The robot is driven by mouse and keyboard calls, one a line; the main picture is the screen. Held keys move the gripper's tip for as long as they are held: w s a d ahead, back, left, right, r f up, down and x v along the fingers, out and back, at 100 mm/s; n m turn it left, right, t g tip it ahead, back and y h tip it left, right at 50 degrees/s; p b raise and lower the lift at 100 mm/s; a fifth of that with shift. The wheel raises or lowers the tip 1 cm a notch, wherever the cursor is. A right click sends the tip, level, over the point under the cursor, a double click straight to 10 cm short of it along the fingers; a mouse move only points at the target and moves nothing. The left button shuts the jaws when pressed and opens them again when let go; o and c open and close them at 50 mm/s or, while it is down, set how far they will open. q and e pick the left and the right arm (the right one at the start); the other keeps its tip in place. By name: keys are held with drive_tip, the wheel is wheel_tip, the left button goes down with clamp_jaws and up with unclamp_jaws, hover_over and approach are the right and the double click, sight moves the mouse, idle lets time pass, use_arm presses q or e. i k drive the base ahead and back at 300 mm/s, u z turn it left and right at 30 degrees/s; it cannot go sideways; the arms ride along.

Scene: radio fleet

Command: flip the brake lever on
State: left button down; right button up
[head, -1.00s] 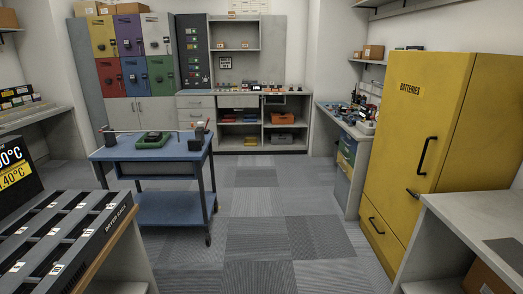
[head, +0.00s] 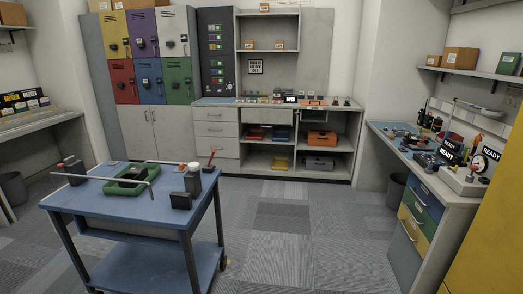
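A blue cart (head: 107,207) stands at the left front on dark legs with casters. A small upright red-tipped lever (head: 212,157) shows at its right back corner; I cannot tell whether it is the brake lever or how it is set. Neither of my grippers is in view.
On the cart are a green tray (head: 131,179), thin rods and dark blocks. A workbench (head: 411,142) with drawers and instruments stands at right, a yellow cabinet (head: 492,235) at the right edge. Shelving (head: 225,160) and colored lockers (head: 144,48) line the back. The middle floor (head: 300,235) is clear.

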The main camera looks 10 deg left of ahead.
sight(214, 151)
drive_tip(key=i, duration=2.15)
drive_tip(key=u, duration=0.15)
